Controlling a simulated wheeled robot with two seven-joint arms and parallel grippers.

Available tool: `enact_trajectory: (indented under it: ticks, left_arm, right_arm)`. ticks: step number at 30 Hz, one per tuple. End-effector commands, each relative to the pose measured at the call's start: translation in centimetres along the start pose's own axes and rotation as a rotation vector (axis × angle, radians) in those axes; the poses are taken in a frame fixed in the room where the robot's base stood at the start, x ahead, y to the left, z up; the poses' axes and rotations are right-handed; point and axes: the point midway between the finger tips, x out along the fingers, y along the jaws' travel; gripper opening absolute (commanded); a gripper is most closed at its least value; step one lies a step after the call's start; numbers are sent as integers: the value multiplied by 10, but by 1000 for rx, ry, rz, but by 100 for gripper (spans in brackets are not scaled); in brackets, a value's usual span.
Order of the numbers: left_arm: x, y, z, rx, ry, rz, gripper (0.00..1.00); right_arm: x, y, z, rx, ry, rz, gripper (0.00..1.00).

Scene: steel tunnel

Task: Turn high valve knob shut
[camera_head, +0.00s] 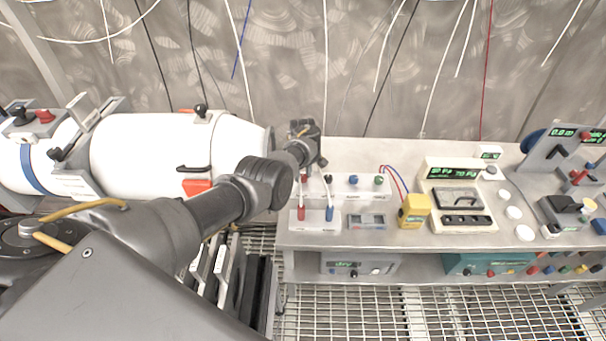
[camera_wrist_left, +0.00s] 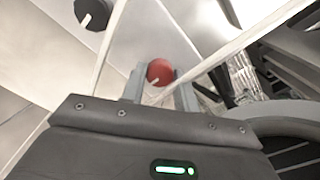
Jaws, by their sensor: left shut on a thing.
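A round red knob (camera_wrist_left: 160,72) with a small white mark shows in the left wrist view, between the two finger tips. I take it for the valve knob, but I cannot tell whether it is the high one. My left gripper (camera_wrist_left: 161,88) is shut on this red knob. In the head view my left gripper (camera_head: 304,130) is at the end of the outstretched arm, just right of the white tank's end and near the bench's back left corner. Its fingers and the red knob cannot be made out there. My right gripper is in neither view.
A dark round knob with a white mark (camera_wrist_left: 92,14) is at the wrist view's top left. A large white tank (camera_head: 150,155) lies at left. The steel bench (camera_head: 400,155) holds a yellow meter (camera_head: 414,211) and several instruments. Thin cables hang along the back wall.

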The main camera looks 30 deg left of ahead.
Motion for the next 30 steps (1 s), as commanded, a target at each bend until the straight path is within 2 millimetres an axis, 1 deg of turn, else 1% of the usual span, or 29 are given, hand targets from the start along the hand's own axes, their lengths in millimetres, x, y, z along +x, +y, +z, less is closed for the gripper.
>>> enact_trajectory:
  ticks: [4,5,9,17,20,23,25,30]
  left_arm:
    - [0,0,-1,-2,1,0,8]
    - [0,0,-1,-2,2,0,33]
    - [0,0,-1,-1,1,0,51]
    - [0,0,0,0,1,0,52]
    - [-6,0,-1,1,2,1,52]
    - [-20,1,-1,0,4,1,52]
    - [-34,1,0,0,3,3,52]
    - [-67,0,-2,0,5,1,52]
  right_arm:
    - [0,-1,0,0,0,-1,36]
    - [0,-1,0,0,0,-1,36]
    - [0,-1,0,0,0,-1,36]
    - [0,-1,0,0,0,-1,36]
    - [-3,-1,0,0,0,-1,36]
    - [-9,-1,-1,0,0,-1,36]
    - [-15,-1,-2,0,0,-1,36]
    - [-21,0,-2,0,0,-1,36]
